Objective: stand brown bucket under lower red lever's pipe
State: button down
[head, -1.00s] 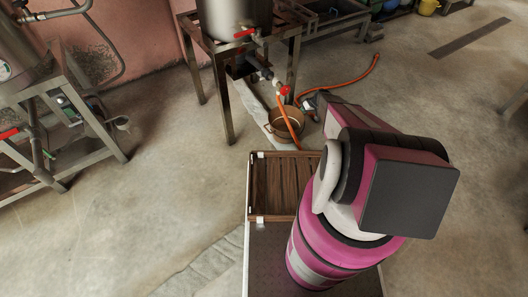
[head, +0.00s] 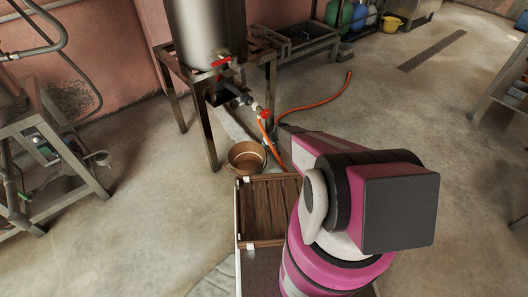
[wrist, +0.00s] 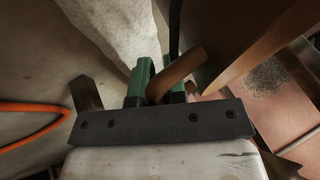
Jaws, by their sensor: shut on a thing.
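The brown bucket (head: 247,158) is upright in the head view, in front of the tank stand and just beyond my wooden deck. I cannot tell whether its base touches the floor. The lower red lever (head: 265,114) is on the pipe above and to the right of the bucket. An orange hose (head: 268,140) hangs from that pipe, passing along the bucket's right side. In the wrist view my gripper's green fingers (wrist: 160,82) are shut on a brown piece of the bucket (wrist: 182,68), seemingly its handle.
An upper red lever (head: 221,62) is on the steel tank (head: 205,30). A stand leg (head: 207,135) is close left of the bucket. The orange hose (head: 320,106) also runs along the floor behind. Open floor lies to the left and right.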

jog(key=shift+s+a+f, duration=0.1)
jog(key=shift+a+f, duration=0.1)
jog(key=shift+f, duration=1.6)
jog(key=c, duration=1.2)
grip_release()
jog(key=shift+r, duration=0.1)
jog(key=v, duration=1.2)
